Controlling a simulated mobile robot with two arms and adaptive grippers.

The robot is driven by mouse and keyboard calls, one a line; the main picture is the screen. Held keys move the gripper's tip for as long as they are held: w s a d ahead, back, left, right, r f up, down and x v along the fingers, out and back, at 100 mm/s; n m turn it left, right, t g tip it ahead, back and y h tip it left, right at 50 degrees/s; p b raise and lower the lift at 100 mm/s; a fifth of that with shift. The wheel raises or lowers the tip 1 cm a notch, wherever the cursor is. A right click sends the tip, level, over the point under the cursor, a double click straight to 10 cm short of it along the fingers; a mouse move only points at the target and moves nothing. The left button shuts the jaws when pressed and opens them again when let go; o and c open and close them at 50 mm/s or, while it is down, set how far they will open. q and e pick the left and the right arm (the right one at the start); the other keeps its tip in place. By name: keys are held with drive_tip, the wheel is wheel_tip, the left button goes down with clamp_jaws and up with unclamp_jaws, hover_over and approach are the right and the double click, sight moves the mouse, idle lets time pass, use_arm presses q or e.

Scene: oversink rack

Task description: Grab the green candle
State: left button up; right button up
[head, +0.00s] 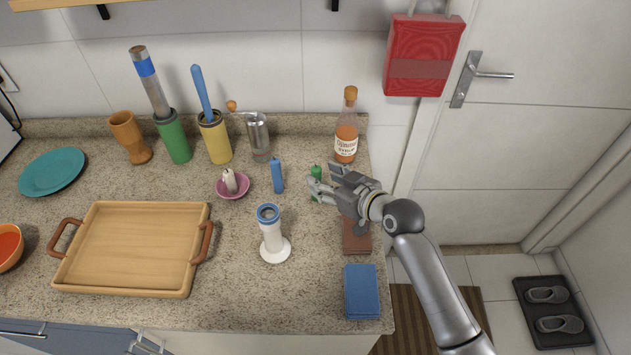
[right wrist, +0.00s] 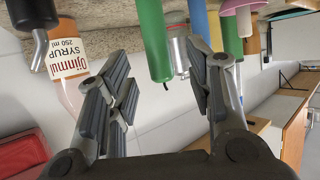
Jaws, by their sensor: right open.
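The green candle (head: 316,171) stands upright on the granite counter (head: 110,185), left of the syrup bottle, its lower part partly hidden by my gripper. In the right wrist view, which is upside down, the green candle (right wrist: 152,40) shows large, wick downward in the picture. My right gripper (head: 325,181) is open and at the candle. In the wrist view its two fingers (right wrist: 160,68) are spread, one on each side of the candle in the picture. I cannot tell whether either finger touches it. My left gripper is in neither view.
A blue candle (head: 277,175) and a white candle on a pink dish (head: 234,190) stand left of the green one. A syrup bottle (head: 346,135) stands behind right. A white holder (head: 273,240), brown block (head: 357,237) and blue book (head: 362,291) lie nearer. A wooden tray (head: 130,250) sits left.

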sight(320, 176)
drive_tip(key=shift+p+x, duration=0.45)
drive_tip(key=shift+x, duration=1.45)
drive_tip(key=shift+w+a+f, duration=0.15)
drive_tip(key=shift+w+a, duration=0.1)
drive_tip(key=shift+w, duration=0.15)
drive_tip(key=shift+s, duration=0.1)
drive_tip(key=shift+c, duration=0.5)
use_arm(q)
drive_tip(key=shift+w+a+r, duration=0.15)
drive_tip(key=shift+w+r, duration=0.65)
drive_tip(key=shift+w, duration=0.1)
use_arm(e)
clamp_jaws()
